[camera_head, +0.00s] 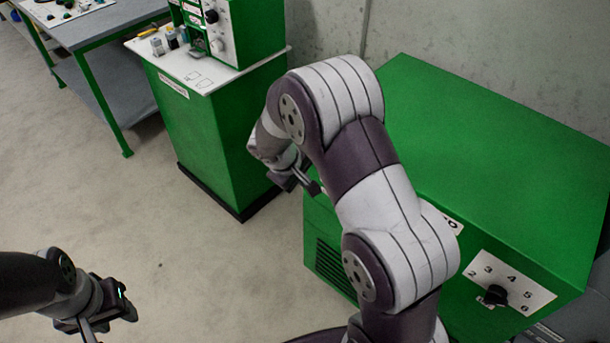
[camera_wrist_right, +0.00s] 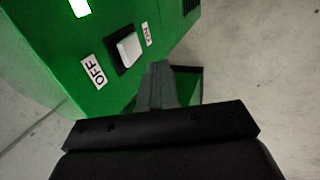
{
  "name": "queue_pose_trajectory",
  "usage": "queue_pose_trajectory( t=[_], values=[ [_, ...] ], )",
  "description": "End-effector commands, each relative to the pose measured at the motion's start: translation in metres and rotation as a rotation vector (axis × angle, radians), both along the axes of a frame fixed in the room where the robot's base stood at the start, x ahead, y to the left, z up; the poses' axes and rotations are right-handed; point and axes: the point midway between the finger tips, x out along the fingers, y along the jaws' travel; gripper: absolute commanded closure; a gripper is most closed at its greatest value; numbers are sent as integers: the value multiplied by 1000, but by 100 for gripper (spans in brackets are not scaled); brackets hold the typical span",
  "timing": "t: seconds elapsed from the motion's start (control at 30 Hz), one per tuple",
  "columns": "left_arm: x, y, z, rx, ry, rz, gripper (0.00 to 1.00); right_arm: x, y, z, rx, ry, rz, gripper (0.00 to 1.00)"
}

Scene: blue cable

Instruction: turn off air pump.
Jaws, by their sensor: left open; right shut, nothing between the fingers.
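The air pump appears to be the large green box (camera_head: 480,150) at the right in the head view, with a black dial (camera_head: 495,295) on its front. In the right wrist view, a green panel carries a white rocker switch (camera_wrist_right: 128,50) in a black frame. An OFF label (camera_wrist_right: 93,72) and a small red-lettered label (camera_wrist_right: 146,33) flank it. My right gripper (camera_wrist_right: 160,75) is shut and empty, its tips just beside the switch; I cannot tell whether they touch. It also shows at the green box's left side (camera_head: 312,186). My left gripper (camera_head: 88,330) is open and empty, over the floor.
A green cabinet (camera_head: 205,125) with a white top stands behind, left of the pump. A grey table (camera_head: 95,25) is at the far left. The floor (camera_head: 150,220) between is clear.

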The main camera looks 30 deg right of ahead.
Motion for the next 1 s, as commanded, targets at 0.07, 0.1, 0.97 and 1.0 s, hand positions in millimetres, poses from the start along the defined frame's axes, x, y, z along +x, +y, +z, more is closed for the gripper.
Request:
queue_pose_trajectory(
  t=[0.07, 0.1, 0.97, 1.0],
  values=[
    [0, 0, -3, 0, 0, 0, 57, 2, -7, -18, 1, 4, 0, 100],
    [0, 0, -4, 0, 0, 0, 57, 3, -11, -26, 0, 5, -3, 100],
    [0, 0, 7, 0, 0, 0, 57, 26, -63, -52, 1, 0, 0, 100],
    [0, 0, 11, 0, 0, 0, 57, 26, -63, -50, 5, 2, 0, 100]
  ],
)
